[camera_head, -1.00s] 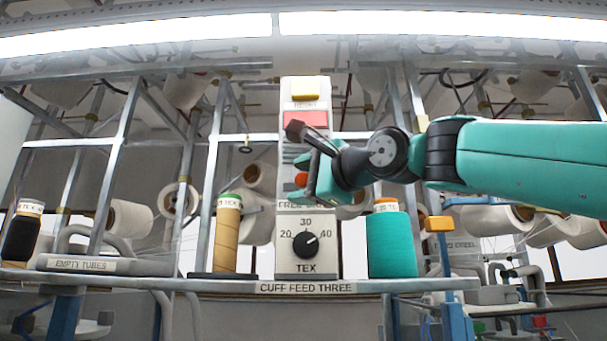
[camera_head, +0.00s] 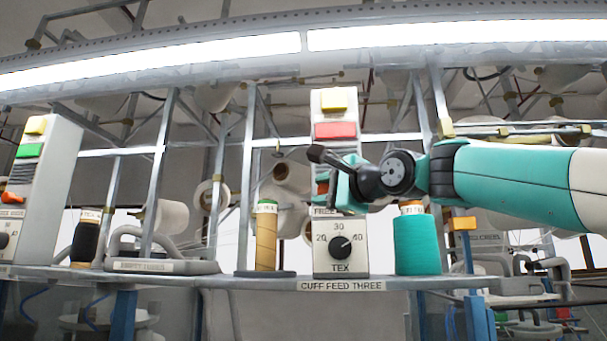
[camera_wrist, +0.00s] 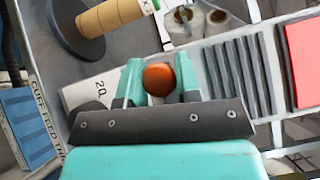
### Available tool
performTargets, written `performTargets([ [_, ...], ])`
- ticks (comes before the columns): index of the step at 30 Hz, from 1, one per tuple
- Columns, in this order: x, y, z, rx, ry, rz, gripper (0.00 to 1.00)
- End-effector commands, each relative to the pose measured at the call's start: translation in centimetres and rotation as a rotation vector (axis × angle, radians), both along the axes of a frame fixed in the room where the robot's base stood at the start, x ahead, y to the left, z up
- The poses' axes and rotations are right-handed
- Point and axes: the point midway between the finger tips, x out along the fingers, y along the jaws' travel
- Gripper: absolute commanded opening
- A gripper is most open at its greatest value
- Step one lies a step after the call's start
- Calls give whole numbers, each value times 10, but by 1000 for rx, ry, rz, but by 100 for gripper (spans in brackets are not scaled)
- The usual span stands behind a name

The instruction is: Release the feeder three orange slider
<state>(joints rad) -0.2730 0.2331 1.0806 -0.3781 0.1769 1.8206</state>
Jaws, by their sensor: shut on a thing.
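The feeder three panel (camera_head: 341,267), labelled CUFF FEED THREE below, stands upright in the middle of the head view. It has a yellow button, a red plate and a TEX dial (camera_head: 341,247). Its orange slider knob (camera_wrist: 158,79) sits between the two teal fingers of my gripper (camera_wrist: 158,84) in the wrist view. The fingers are shut on it from both sides. In the head view my gripper (camera_head: 338,190) is in front of the panel above the dial and mostly hides the slider.
A tan cone (camera_head: 266,243) stands left of the panel and a teal cone (camera_head: 416,246) right of it, both close. Another panel (camera_head: 52,185) with its own orange slider (camera_head: 15,197) is at far left. A black cone (camera_head: 85,240) stands on the shelf (camera_head: 220,282).

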Motion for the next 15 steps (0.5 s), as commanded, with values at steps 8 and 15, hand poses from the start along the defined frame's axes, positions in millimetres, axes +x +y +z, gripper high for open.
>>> performTargets([
  [8, 2, 7, 0, 1, -2, 4, 0],
  [15, 1, 10, 0, 2, -2, 9, 57],
])
